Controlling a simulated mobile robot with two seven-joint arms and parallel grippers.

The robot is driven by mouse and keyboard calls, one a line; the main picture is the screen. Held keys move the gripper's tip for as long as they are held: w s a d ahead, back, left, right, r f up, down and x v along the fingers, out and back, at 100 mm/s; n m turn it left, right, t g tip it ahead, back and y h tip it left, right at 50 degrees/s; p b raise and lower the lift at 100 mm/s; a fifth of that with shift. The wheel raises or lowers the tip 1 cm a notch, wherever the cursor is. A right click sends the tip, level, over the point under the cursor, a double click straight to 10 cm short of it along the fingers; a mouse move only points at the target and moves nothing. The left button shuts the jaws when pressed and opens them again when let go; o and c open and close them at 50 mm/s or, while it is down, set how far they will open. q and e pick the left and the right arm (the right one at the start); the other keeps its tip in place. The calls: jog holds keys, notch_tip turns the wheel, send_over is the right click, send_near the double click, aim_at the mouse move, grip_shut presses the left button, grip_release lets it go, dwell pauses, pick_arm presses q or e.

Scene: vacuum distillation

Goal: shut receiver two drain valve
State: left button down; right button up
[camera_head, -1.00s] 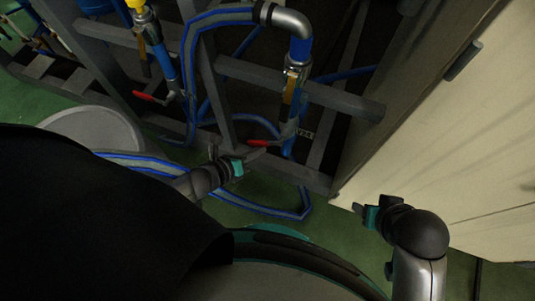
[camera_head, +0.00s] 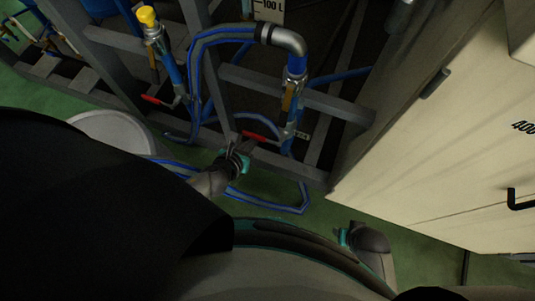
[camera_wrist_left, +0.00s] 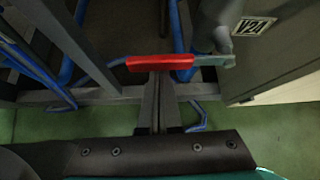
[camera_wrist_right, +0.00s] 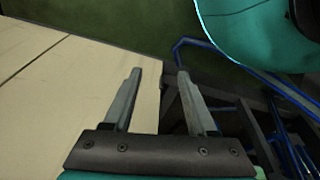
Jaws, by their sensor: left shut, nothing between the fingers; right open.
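A valve with a red lever handle (camera_head: 261,137) sits at the lower end of a blue pipe (camera_head: 296,66) on the frame. In the left wrist view the red handle (camera_wrist_left: 160,62) lies roughly level across the picture, beside a tag (camera_wrist_left: 254,26) reading V24. My left gripper (camera_head: 240,144) is shut and empty, with its fingertips close to the handle's free end. In the left wrist view the shut fingers (camera_wrist_left: 160,78) point at the handle; I cannot tell whether they touch it. My right gripper (camera_wrist_right: 158,73) is open and empty, away from the valve.
A second red-handled valve (camera_head: 158,100) is to the left. A blue-edged hose (camera_head: 270,206) loops low near the left gripper. Grey frame bars (camera_head: 338,104) surround the valve. A cream cabinet (camera_head: 440,150) stands to the right. Green floor (camera_head: 420,258) shows below it.

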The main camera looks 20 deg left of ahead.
pick_arm(q)
jog(key=shift+w+r, duration=0.2)
jog(key=shift+r, duration=0.2)
pick_arm(e)
jog(key=shift+s+d+f, duration=0.2)
jog(key=shift+f, duration=0.2)
pick_arm(q)
jog(key=shift+f, duration=0.15)
